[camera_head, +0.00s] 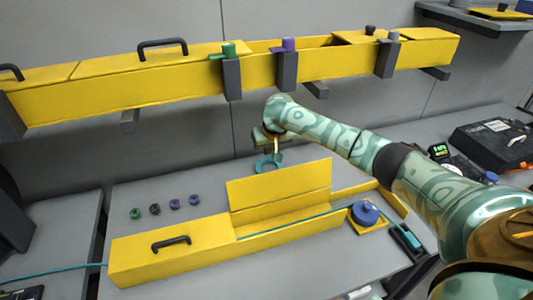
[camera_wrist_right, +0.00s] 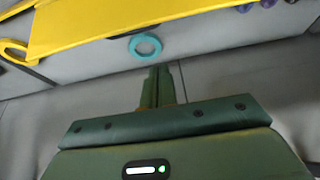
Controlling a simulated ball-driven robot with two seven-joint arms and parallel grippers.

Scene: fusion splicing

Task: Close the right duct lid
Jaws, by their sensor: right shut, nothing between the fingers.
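The low yellow duct (camera_head: 180,262) sits on the table. Its right duct lid (camera_head: 280,184) stands raised at the back edge, and a teal cable (camera_head: 290,222) shows along the open channel in front of it. In the right wrist view a yellow panel that looks like this lid (camera_wrist_right: 110,14) crosses the top. My right gripper (camera_head: 276,153) is behind and above the raised lid, apart from it. Its fingers (camera_wrist_right: 158,75) are shut and empty. A teal ring (camera_head: 268,164) lies on the table behind the lid; it also shows in the right wrist view (camera_wrist_right: 145,45). My left gripper is out of view.
The duct's left lid (camera_head: 215,232) is closed, with a black handle (camera_head: 170,242). A blue spool (camera_head: 365,212) stands at the duct's right end. Several small coloured pieces (camera_head: 155,209) lie left of the raised lid. A long yellow wall duct (camera_head: 130,96) runs above.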

